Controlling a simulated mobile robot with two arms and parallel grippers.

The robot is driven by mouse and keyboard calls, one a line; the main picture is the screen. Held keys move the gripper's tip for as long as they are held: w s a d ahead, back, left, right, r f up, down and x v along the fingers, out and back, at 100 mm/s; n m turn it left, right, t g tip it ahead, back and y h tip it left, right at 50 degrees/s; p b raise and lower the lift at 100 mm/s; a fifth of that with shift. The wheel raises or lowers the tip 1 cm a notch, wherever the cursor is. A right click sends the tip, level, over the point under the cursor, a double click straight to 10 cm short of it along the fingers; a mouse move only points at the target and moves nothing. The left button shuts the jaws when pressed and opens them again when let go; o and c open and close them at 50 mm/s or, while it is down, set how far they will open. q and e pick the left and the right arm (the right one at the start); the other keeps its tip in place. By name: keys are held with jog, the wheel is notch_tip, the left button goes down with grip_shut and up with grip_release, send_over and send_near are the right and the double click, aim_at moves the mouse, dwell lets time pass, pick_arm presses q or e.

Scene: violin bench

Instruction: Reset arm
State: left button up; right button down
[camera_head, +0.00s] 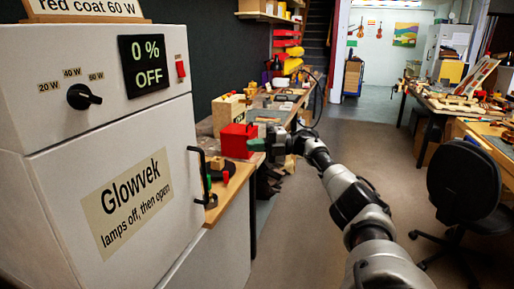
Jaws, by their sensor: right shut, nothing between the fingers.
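My right arm reaches in from the lower right. Its gripper (256,145) is shut with nothing in it, held in front of the bench by the red box (237,141). The fingertips look small and greenish at this distance; whether they touch anything behind them I cannot tell. My left gripper is out of view.
A white Glowvek cabinet (185,205) fills the left, its door shut, its display reading 0 % OFF. Its black handle (205,178) sticks out toward my arm. A cluttered bench (241,180) runs behind it. A black chair (465,185) stands right; the middle floor (375,160) is clear.

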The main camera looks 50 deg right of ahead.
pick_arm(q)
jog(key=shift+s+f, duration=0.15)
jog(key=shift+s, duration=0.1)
pick_arm(e)
jog(key=shift+d, duration=0.35)
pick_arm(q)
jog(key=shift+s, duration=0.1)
